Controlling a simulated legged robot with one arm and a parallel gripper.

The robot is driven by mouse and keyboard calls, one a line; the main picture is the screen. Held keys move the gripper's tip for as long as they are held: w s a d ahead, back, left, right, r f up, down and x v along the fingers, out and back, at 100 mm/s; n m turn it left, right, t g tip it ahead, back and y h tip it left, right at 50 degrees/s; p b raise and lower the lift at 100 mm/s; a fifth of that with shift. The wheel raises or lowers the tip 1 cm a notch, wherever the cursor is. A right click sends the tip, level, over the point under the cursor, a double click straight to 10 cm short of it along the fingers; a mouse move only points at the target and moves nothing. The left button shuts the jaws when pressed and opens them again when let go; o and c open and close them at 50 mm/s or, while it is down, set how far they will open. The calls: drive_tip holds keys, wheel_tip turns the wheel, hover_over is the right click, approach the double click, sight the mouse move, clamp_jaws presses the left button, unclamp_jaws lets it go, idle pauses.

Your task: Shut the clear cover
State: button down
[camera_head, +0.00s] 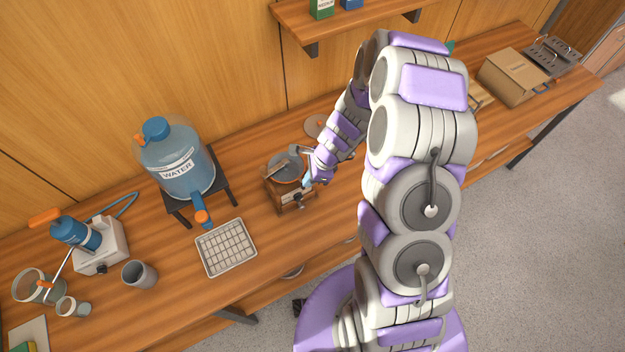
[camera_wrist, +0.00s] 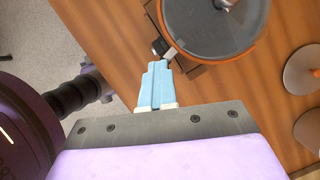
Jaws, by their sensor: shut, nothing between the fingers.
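The clear cover (camera_head: 287,164) looks like a round, grey-tinted disc with an orange rim on a small wooden box (camera_head: 291,199) at mid-counter. In the wrist view the cover (camera_wrist: 212,22) fills the top, with its orange rim curving toward me. I cannot tell its exact tilt. My gripper (camera_head: 308,180) is beside the box on its right side. In the wrist view its light-blue fingers (camera_wrist: 157,72) are together and empty, with the tips close to a small dark-and-light tab (camera_wrist: 163,48) at the rim. I cannot tell whether they touch it.
A blue water jug (camera_head: 178,165) on a dark stand and a white grid tray (camera_head: 226,248) are left of the box. A grey cup (camera_head: 139,274) stands farther left. Round discs (camera_wrist: 303,70) lie to the right in the wrist view. A shelf (camera_head: 345,22) hangs above.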

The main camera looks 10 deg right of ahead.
drive_tip(key=shift+s+a+m, duration=0.3)
drive_tip(key=shift+a+m, duration=0.05)
drive_tip(key=shift+m, duration=0.15)
idle(1.2)
